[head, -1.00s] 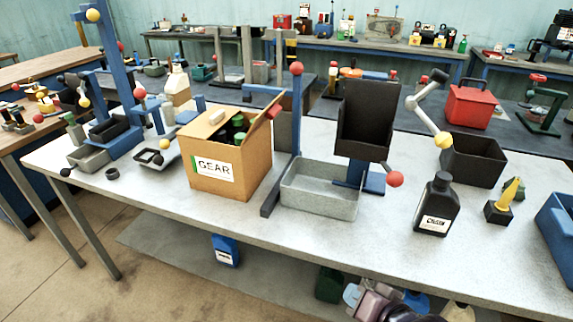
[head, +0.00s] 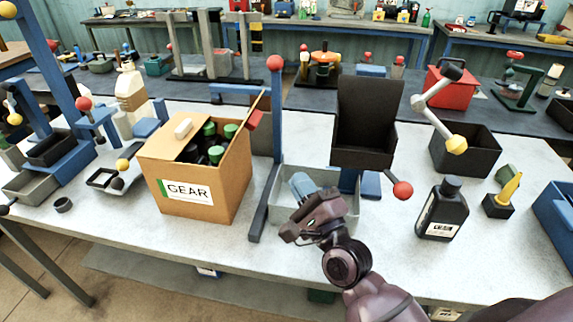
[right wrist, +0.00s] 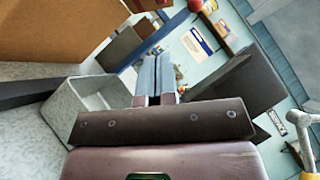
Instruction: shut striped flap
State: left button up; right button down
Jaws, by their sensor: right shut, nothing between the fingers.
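A cardboard box (head: 165,212) labelled GEAR stands on the bench, left of centre in the head view, with dark green-capped bottles (head: 212,150) inside. One top flap (head: 172,145) with a pale block on it lies over the left part. A right flap (head: 249,117) stands up and leans outward, with a red tab (head: 255,121) on its outer side. I see it nearly edge-on and cannot make out stripes. My right gripper (head: 300,186) is shut and empty over the grey tray, right of the box and apart from it. Its blue-grey fingers show together in the right wrist view (right wrist: 157,75). My left gripper is out of view.
A blue post (head: 275,115) with a red ball rises between box and tray. A grey tray (head: 345,215) lies below my gripper, with a dark bin (head: 365,118) above it. A black bottle (head: 442,210) stands right.

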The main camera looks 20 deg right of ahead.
send_near(248, 127)
jog(key=w+d, duration=0.4)
jog(key=shift+w+a+r+p, duration=0.4)
jog(key=shift+w+a, duration=0.25)
jog(key=shift+a, duration=0.1)
jog(key=shift+w+a+r+p, duration=0.35)
jog(key=shift+w+a, duration=0.3)
jog(key=shift+a, duration=0.1)
